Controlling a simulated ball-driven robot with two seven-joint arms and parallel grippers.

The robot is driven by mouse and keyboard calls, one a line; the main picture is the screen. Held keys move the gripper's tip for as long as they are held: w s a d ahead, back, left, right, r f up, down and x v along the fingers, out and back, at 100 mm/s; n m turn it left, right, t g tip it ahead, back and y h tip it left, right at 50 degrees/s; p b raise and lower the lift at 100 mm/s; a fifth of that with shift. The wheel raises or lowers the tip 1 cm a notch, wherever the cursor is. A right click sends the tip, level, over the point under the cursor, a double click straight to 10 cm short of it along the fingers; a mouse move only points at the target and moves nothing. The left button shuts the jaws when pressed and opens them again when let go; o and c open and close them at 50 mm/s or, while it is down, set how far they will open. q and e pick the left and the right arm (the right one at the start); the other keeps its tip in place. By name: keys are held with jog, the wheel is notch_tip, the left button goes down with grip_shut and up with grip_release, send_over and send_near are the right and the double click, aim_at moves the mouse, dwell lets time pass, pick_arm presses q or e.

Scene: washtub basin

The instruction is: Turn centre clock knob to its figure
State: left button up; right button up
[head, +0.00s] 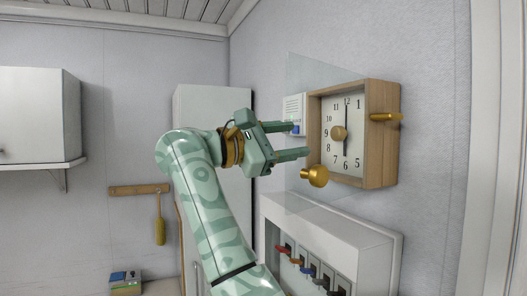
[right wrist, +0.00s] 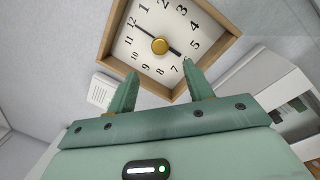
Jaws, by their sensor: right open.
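A wooden clock (head: 379,150) with a white dial hangs on the right wall. A round brass knob (head: 339,133) sits at the dial's centre; it also shows in the right wrist view (right wrist: 160,46). The dark hands appear to lie near 12 and 6. My right gripper (head: 300,140) is open and empty, its two fingers pointing toward the clock from the left. In the right wrist view the fingertips (right wrist: 162,76) stop short of the centre knob, apart from it. My left gripper is not in view.
A second brass knob (head: 315,176) sits at the clock's lower left, and a brass piece (head: 386,117) at its right side. Below is a white panel (head: 335,232) with several coloured levers. A wall cabinet (head: 40,115) is far left.

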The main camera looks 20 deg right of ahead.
jog(key=shift+s+a+f, duration=0.1)
jog(key=shift+s+a, duration=0.05)
jog(key=shift+a, duration=0.85)
jog(key=shift+s+a+f, duration=0.1)
jog(key=shift+a, duration=0.85)
jog(key=shift+s+a+f, duration=0.1)
jog(key=shift+s+a, duration=0.05)
jog(key=shift+a, duration=0.85)
